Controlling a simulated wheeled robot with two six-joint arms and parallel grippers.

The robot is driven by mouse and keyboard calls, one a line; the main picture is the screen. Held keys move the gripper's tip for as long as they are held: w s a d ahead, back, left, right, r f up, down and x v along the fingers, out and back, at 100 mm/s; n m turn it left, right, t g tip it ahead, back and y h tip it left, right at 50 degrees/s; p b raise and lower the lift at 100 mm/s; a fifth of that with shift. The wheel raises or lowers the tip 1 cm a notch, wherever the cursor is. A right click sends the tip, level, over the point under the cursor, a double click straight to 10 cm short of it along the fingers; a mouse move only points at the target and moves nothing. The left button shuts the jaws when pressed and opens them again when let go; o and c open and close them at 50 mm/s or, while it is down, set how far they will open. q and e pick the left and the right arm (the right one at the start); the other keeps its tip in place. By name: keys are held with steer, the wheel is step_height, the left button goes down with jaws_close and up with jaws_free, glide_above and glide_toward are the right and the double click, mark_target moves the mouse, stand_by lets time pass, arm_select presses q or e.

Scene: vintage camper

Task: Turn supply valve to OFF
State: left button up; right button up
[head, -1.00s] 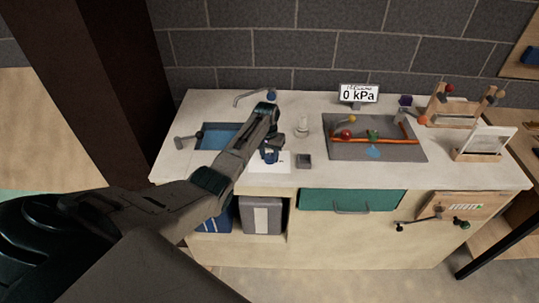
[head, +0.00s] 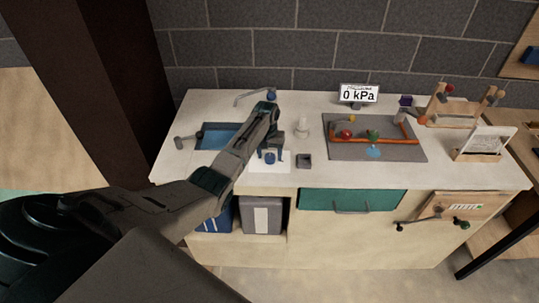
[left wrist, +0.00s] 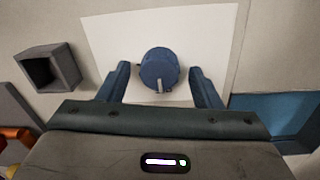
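A round blue knob (left wrist: 158,68) with a small pale pointer on its near side sits on a white plate (left wrist: 215,35) in the left wrist view. In the head view the blue knob (head: 269,157) is on the counter's left half. My left gripper (head: 272,155) is over it, and in the wrist view its fingers (left wrist: 159,72) are open on either side, with a gap to the knob. An orange pipe (head: 390,141) on a grey board carries a red knob (head: 346,134) and a green knob (head: 373,134). I see no label naming the supply valve. My right gripper is out of view.
A display reading 0 kPa (head: 359,94) stands at the back. A small dark open box (head: 304,161) is right of the white plate, and a blue basin (head: 219,136) is to its left. A wooden rack (head: 460,107) stands at the right.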

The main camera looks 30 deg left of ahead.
mark_target(268, 155)
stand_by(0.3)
arm_select(q)
step_height(268, 155, up, 11)
steer(key=b, duration=0.3)
steer(key=shift+s+a+f, duration=0.15)
steer(key=shift+s+a, duration=0.05)
steer(key=shift+a, duration=0.05)
